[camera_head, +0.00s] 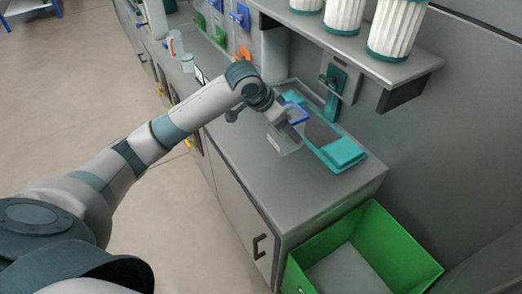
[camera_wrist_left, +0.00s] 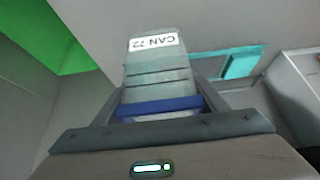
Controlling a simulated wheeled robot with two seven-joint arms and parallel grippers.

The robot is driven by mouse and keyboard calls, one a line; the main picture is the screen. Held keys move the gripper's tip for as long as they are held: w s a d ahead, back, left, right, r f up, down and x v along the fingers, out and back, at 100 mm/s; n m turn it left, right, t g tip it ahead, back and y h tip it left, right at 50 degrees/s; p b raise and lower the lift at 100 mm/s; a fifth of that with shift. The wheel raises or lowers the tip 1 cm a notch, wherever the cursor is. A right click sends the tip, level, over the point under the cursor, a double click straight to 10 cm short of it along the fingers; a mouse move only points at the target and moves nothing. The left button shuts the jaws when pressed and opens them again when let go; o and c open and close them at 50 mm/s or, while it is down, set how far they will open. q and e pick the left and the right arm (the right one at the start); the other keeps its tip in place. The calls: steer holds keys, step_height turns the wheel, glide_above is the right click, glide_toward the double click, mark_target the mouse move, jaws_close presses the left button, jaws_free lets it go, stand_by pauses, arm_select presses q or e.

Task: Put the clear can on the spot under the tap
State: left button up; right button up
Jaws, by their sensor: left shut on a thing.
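My left gripper (camera_head: 285,122) is shut on the clear can (camera_head: 286,143), a translucent can with a blue band or handle. The left wrist view shows the can (camera_wrist_left: 157,68) between the fingers, with a label reading "CAN 72" upside down. In the head view the can is over the grey counter, at the left edge of a teal tray (camera_head: 345,155) with a dark inset. I cannot tell if it touches the counter. The teal tap (camera_head: 332,92) is on the wall behind the tray. My right gripper is not in view.
A shelf (camera_head: 400,70) with several white ribbed jars juts out above and right of the tap. An open green bin (camera_head: 370,235) stands below the counter's right end. The front of the counter (camera_head: 250,165) is clear. Coloured hooks (camera_head: 243,50) and small cups are farther back.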

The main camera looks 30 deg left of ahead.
arm_select(q)
steer(key=shift+a, duration=0.1)
steer(key=p, duration=0.3)
glide_above(254, 153)
step_height(254, 153, down, 7)
steer(key=shift+f, duration=0.1)
step_height(254, 153, down, 2)
steer(key=shift+s+f+p, duration=0.1)
steer(key=shift+f+p, duration=0.15)
steer(key=shift+p, duration=0.7)
steer(key=shift+f, duration=0.6)
steer(key=shift+f, duration=0.15)
